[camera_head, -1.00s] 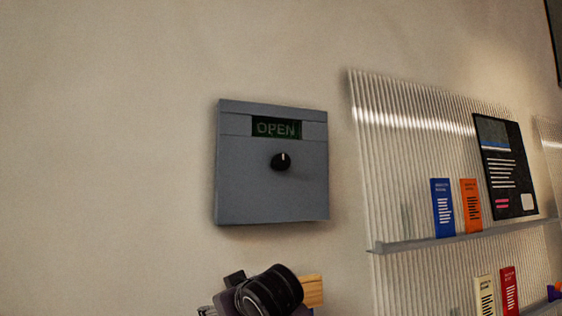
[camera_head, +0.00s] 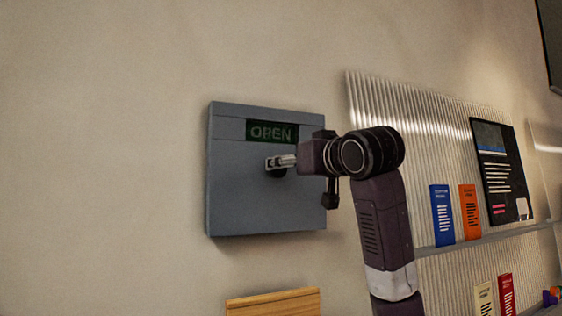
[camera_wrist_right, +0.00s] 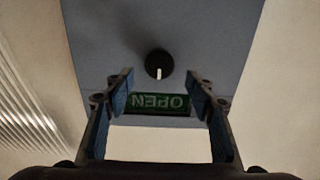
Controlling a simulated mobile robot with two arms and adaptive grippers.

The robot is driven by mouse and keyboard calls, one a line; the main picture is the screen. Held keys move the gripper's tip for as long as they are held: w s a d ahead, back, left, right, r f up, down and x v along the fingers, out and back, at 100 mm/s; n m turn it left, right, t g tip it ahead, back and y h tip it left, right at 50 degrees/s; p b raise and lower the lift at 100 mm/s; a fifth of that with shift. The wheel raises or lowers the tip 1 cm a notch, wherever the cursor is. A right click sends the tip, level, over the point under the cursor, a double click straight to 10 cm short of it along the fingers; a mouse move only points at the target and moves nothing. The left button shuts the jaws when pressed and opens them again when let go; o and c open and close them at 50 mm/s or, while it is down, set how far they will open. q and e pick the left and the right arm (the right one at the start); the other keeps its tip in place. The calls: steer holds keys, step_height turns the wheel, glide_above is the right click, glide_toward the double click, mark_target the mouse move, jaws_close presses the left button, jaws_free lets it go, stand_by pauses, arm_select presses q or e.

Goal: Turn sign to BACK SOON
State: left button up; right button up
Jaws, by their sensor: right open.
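The grey sign box (camera_head: 265,205) hangs on the wall, and its green window (camera_head: 271,132) reads OPEN. Below the window is a black round knob (camera_head: 277,172), mostly hidden by my right gripper (camera_head: 276,162) in the head view. In the right wrist view the box (camera_wrist_right: 205,45) appears upside down, with the knob (camera_wrist_right: 158,64) and its white pointer mark toward the OPEN window (camera_wrist_right: 160,103). My right gripper (camera_wrist_right: 162,92) is open, its two fingers spread to either side of the window. The knob shows beyond the fingertips, not between them. My left gripper is not in view.
A ribbed panel (camera_head: 445,120) with a shelf (camera_head: 470,241) is on the wall to the right, holding a blue leaflet (camera_head: 442,214), an orange leaflet (camera_head: 470,211) and a dark poster (camera_head: 498,171). A wooden edge (camera_head: 273,303) shows below the box. The wall left of the box is bare.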

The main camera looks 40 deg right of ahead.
steer(key=p+x, duration=0.1)
steer(key=x, duration=0.3)
steer(key=shift+w+d, duration=0.15)
steer(key=shift+c, duration=0.6)
steer(key=c, duration=1)
